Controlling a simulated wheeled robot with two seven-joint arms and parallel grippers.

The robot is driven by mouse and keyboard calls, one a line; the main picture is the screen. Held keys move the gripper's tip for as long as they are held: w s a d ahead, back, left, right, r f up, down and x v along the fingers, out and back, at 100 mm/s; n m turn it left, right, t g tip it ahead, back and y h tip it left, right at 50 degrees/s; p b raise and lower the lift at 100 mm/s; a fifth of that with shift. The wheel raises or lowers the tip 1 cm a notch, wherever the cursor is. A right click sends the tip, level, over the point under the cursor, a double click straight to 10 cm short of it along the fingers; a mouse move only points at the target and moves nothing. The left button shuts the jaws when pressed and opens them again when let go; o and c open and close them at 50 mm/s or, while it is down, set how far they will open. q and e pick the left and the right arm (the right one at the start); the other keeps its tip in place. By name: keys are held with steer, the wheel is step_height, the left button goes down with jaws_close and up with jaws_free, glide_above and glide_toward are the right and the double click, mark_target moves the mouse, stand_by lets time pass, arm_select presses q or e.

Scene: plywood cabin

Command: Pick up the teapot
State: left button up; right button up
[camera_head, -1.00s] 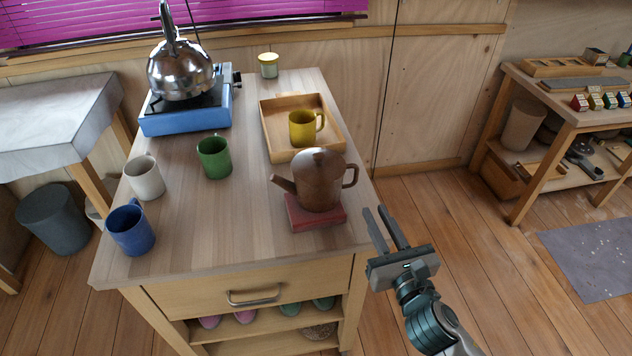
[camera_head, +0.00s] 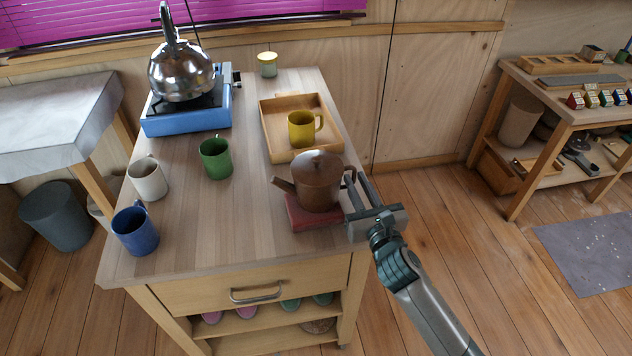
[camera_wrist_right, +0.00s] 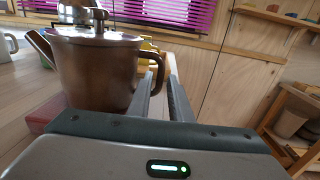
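The brown teapot (camera_head: 317,183) stands upright on a dark red block (camera_head: 313,217) near the right front of the wooden cart top. Its spout points left and its handle is on the right. My right gripper (camera_head: 357,180) is at the handle side, with its fingers pointing away from me. In the right wrist view the teapot (camera_wrist_right: 95,72) fills the left, and the gripper fingers (camera_wrist_right: 163,95) are apart close to the handle (camera_wrist_right: 156,73). I cannot tell whether the handle lies fully between them. My left gripper is out of view.
A wooden tray (camera_head: 277,147) holds a yellow mug (camera_head: 301,129) behind the teapot. A green mug (camera_head: 215,159), white mug (camera_head: 147,179) and blue mug (camera_head: 135,232) stand to the left. A steel kettle (camera_head: 180,72) sits on a blue stove (camera_head: 186,122).

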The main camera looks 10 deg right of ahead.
steer(key=shift+w, duration=0.5)
steer(key=shift+w+a+p, duration=0.1)
steer(key=shift+w+p, duration=0.25)
steer(key=shift+w, duration=0.1)
steer(key=w, duration=0.1)
steer(key=w+p, duration=0.1)
steer(key=w, duration=0.1)
steer(key=shift+w+a+f, duration=0.15)
steer(key=shift+w+a, duration=0.1)
steer(key=shift+w, duration=0.1)
steer(key=shift+w+f, duration=0.1)
steer(key=shift+w, duration=0.15)
jaws_close()
stand_by(0.9)
